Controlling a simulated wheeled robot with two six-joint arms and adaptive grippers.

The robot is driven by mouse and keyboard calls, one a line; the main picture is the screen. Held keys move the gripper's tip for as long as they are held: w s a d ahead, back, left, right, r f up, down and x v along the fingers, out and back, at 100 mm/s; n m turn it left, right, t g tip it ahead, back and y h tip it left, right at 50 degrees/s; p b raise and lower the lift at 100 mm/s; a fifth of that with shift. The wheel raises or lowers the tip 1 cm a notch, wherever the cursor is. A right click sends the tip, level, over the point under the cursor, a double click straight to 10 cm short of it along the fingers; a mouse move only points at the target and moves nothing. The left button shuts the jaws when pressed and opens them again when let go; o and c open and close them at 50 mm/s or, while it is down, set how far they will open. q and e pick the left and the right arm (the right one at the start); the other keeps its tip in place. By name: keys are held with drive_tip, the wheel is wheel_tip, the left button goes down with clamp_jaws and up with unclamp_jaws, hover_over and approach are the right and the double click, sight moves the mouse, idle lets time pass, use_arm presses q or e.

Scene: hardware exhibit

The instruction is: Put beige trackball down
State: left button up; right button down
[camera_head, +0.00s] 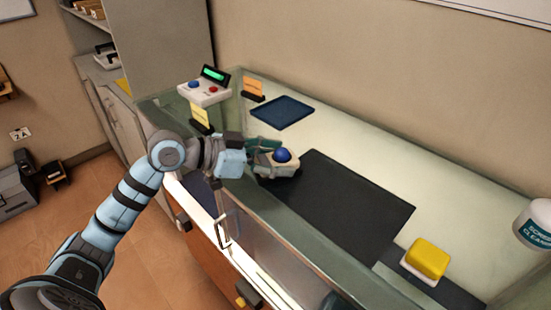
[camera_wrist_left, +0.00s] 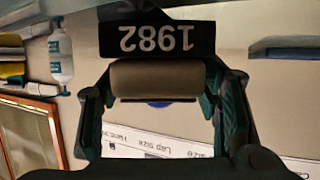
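The beige trackball (camera_head: 276,168) with a blue ball is in the head view at the left end of a black mat (camera_head: 345,200) inside the glass case. My left gripper (camera_head: 268,157) reaches over the case's front edge and its fingers close around the trackball's sides. In the left wrist view the trackball's beige body (camera_wrist_left: 157,80) spans the gap between the two fingers of the left gripper (camera_wrist_left: 160,98). I cannot tell whether its underside touches the mat. A black plate marked 1982 (camera_wrist_left: 157,38) shows beside it, upside down. My right gripper is not visible.
A white box with two buttons and a green display (camera_head: 204,92) stands at the case's back left. A blue tray (camera_head: 283,112), a yellow sponge-like block (camera_head: 428,258) and a cleaner bottle (camera_head: 535,224) are also there. Glass walls (camera_head: 290,235) edge the case. The mat's right part is clear.

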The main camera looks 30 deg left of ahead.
sight(262, 161)
use_arm(q)
drive_tip(key=shift+s+a+r, duration=0.1)
drive_tip(key=shift+r, duration=0.1)
drive_tip(key=shift+s+a, duration=0.25)
drive_tip(key=shift+a, duration=0.05)
drive_tip(key=b+v, duration=0.2)
drive_tip(key=b, duration=0.1)
drive_tip(key=b+v, duration=0.1)
drive_tip(key=v, duration=0.1)
drive_tip(key=shift+s+a+f+b, duration=0.1)
drive_tip(key=shift+s+f+b, duration=0.05)
drive_tip(key=shift+f+b, duration=0.15)
drive_tip(key=b+v, duration=0.3)
drive_tip(key=b, duration=0.6)
drive_tip(key=shift+b, duration=0.4)
drive_tip(key=b+v, duration=0.3)
drive_tip(key=shift+s+r, duration=0.1)
drive_tip(key=shift+r, duration=0.25)
drive_tip(key=shift+s+a+r, duration=0.15)
drive_tip(key=shift+s+r, duration=0.05)
drive_tip(key=shift+r, duration=0.05)
